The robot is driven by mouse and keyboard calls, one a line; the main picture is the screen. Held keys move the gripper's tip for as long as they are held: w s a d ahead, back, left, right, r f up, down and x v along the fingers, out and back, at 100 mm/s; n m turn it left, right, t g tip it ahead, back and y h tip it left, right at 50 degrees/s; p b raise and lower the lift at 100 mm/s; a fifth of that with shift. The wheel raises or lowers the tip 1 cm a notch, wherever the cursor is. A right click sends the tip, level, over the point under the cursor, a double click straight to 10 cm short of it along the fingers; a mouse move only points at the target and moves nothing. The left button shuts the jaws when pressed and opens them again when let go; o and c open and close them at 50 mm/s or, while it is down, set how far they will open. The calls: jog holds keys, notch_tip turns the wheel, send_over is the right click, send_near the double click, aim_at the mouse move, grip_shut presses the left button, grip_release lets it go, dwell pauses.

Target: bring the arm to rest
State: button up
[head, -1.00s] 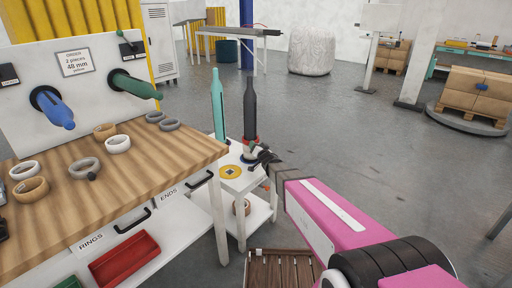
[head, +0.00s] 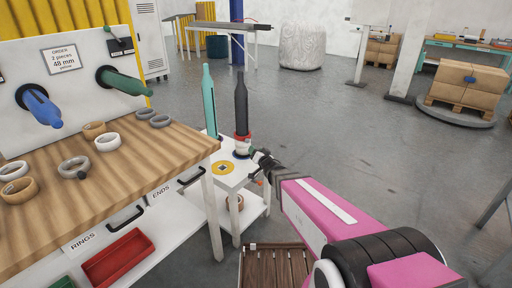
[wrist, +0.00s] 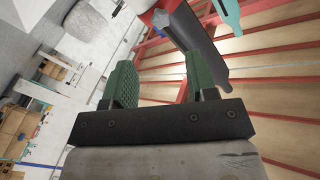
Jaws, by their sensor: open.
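My gripper (head: 258,154) is at the end of my pink arm, just right of the small white stand. In the wrist view its two green ribbed fingers (wrist: 163,72) are apart with nothing held between them. A dark bottle-shaped post (head: 241,108) with a red and white base stands on the stand, close behind the gripper. A teal bottle-shaped post (head: 210,102) stands to its left. Both also show beyond the fingers in the wrist view, dark (wrist: 197,42) and teal (wrist: 229,14). Whether the gripper touches the stand cannot be told.
A wooden workbench (head: 150,158) with several tape rings fills the left. A slatted brown crate (head: 275,268) lies on the floor below my arm. The grey floor (head: 340,130) beyond is open.

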jog(key=s+d+f+m+g+h, duration=0.1)
jog(key=s+d+f+g+h, duration=0.25)
jog(key=d, duration=0.35)
jog(key=s+d+f+g+h, duration=0.2)
jog(key=s+d+g+h, duration=0.2)
jog(key=d, duration=0.4)
jog(key=s+d+n+g, duration=0.1)
jog(key=s+g, duration=0.3)
jog(key=s, duration=0.4)
jog(key=s+d+n+g, duration=0.1)
jog(key=s+g, duration=0.3)
jog(key=s, duration=0.4)
jog(key=shift+s+d+r+g, duration=0.15)
jog(key=shift+s+d+g, duration=0.2)
jog(key=shift+d, duration=0.55)
